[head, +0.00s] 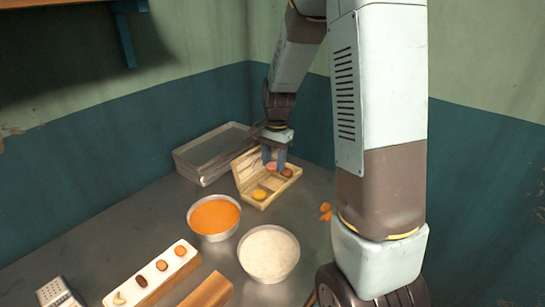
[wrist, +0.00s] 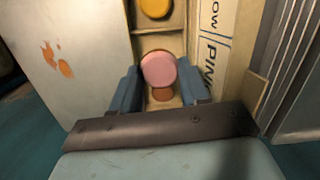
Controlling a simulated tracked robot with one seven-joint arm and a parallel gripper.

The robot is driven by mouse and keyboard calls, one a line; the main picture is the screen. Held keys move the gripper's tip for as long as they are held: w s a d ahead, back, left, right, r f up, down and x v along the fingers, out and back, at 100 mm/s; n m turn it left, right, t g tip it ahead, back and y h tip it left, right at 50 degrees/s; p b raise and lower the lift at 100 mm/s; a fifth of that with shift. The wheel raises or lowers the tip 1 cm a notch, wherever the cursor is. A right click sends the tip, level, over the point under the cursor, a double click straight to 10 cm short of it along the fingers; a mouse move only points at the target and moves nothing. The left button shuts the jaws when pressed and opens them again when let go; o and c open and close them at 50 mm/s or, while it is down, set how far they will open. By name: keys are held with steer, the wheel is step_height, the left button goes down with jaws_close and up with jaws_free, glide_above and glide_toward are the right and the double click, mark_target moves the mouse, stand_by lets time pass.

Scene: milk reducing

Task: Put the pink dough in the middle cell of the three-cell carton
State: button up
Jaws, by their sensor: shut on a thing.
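The pink dough (wrist: 158,68) is a round pink disc between the two blue fingers of my gripper (wrist: 159,72) in the wrist view. In the head view, my gripper (head: 274,163) points down over the open carton, and the pink dough (head: 271,166) shows small between its fingers. The wooden carton (head: 246,179) has a yellow piece (head: 259,195) in its near-left cell and a brown piece (head: 287,172) at its far-right end. The dough hangs over or in the middle part; I cannot tell whether it touches the floor.
An orange bowl (head: 214,217), a cream bowl (head: 268,253) and a white board (head: 152,272) with several pieces lie nearer. Orange bits (head: 325,211) lie to the right.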

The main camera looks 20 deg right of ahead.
steer(key=shift+d+f, duration=0.2)
steer(key=shift+f, duration=1.95)
steer(key=o, duration=1.2)
